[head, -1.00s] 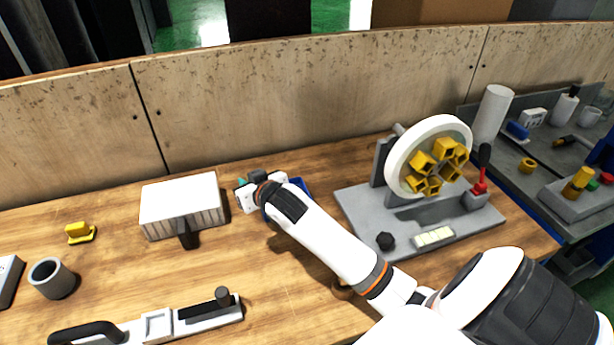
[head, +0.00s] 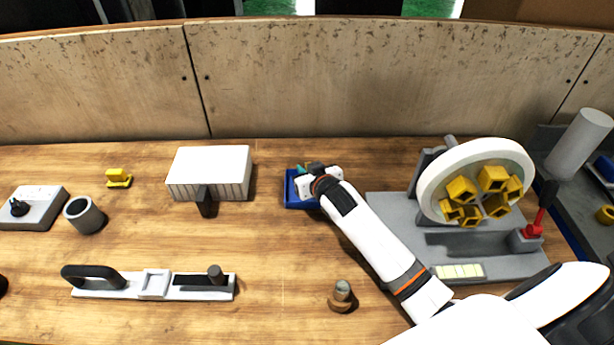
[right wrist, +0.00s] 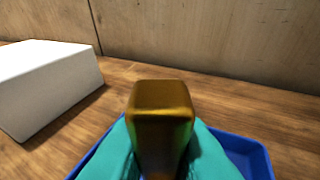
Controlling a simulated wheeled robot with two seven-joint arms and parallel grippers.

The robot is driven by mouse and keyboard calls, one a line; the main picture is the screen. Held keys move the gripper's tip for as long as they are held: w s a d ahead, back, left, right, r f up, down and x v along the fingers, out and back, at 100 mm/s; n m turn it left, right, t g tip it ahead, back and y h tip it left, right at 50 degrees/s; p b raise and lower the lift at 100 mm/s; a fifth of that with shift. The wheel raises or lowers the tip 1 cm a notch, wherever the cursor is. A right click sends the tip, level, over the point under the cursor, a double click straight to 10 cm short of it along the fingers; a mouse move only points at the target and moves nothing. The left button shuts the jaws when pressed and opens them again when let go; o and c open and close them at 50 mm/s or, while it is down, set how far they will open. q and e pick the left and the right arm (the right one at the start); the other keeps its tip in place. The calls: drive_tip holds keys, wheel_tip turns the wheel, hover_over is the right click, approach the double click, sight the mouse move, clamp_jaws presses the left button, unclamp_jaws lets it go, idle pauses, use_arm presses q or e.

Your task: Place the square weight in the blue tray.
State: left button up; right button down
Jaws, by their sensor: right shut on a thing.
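The square weight (right wrist: 162,112) is a brass-gold block with a square, rounded top. It stands upright between the teal fingers of my right gripper (right wrist: 165,150) in the right wrist view. The blue tray (right wrist: 255,160) shows around and below the fingers there. In the head view the blue tray (head: 291,192) lies on the bench, and my right gripper (head: 304,168) is over it, hiding part of it. The weight cannot be made out in the head view. Whether the weight touches the tray floor is hidden. My left gripper is not in view.
A white box (head: 210,170) stands left of the tray. The grinder (head: 470,195) with its white wheel stands to the right. A small round fitting (head: 341,296) and a handled bar tool (head: 155,284) are nearer the front. A wooden wall runs behind. Bare bench lies between tray and bar tool.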

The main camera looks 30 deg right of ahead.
drive_tip(key=shift+f, duration=1.2)
drive_tip(key=shift+f, duration=0.1)
drive_tip(key=c, duration=1.4)
unclamp_jaws()
drive_tip(key=shift+s, duration=0.2)
drive_tip(key=v, duration=1.1)
drive_tip(key=shift+s+r, duration=0.25)
drive_tip(key=shift+s, duration=0.1)
